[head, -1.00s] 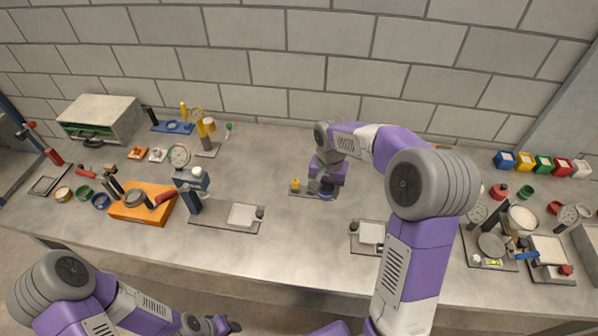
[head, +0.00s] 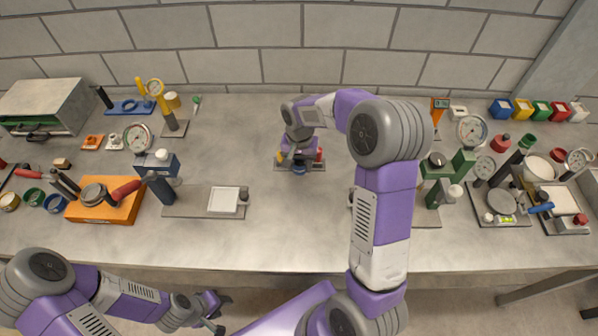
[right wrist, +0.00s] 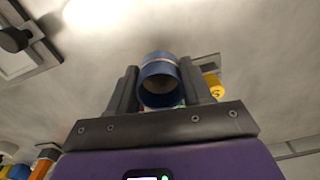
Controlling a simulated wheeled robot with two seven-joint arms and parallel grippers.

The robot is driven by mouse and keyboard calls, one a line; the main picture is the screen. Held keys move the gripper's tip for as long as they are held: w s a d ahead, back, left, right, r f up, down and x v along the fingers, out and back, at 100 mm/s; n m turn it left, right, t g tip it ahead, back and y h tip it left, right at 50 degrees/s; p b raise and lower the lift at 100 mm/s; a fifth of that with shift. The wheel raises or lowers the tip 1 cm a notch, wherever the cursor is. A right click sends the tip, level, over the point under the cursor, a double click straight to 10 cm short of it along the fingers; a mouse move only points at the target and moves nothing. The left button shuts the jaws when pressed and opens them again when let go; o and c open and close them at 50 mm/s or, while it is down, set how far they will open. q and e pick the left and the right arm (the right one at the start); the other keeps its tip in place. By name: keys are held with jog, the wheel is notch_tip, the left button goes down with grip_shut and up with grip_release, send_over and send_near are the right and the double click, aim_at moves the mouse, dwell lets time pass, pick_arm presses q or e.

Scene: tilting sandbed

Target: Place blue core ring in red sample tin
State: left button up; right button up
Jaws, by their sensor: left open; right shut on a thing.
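My right gripper (head: 298,152) is shut on the blue core ring (head: 299,170) over a small grey plate (head: 314,168) in mid-table. In the right wrist view the ring (right wrist: 160,82) sits between the two fingers, its open end facing the camera. I cannot tell whether it touches the plate. A small red piece (head: 319,155), possibly the red sample tin, stands at the plate's right, close beside the gripper and partly hidden. My left gripper (head: 213,309) is open and empty in front of the table's front edge.
A yellow piece (head: 280,157) stands at the plate's left; it may be the yellow one in the wrist view (right wrist: 214,87). A board with a white pad (head: 224,199) is at front left. Instruments crowd the right. Bare table lies around the plate.

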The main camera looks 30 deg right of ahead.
aim_at(299, 179)
jog(key=shift+w+f, duration=0.1)
jog(key=shift+f, duration=0.75)
notch_tip(299, 179, down, 3)
jog(key=shift+f, duration=0.25)
jog(key=shift+b, duration=0.35)
jog(key=o, duration=0.4)
jog(key=shift+f, duration=0.15)
jog(key=o, duration=0.5)
jog(key=shift+c, duration=0.2)
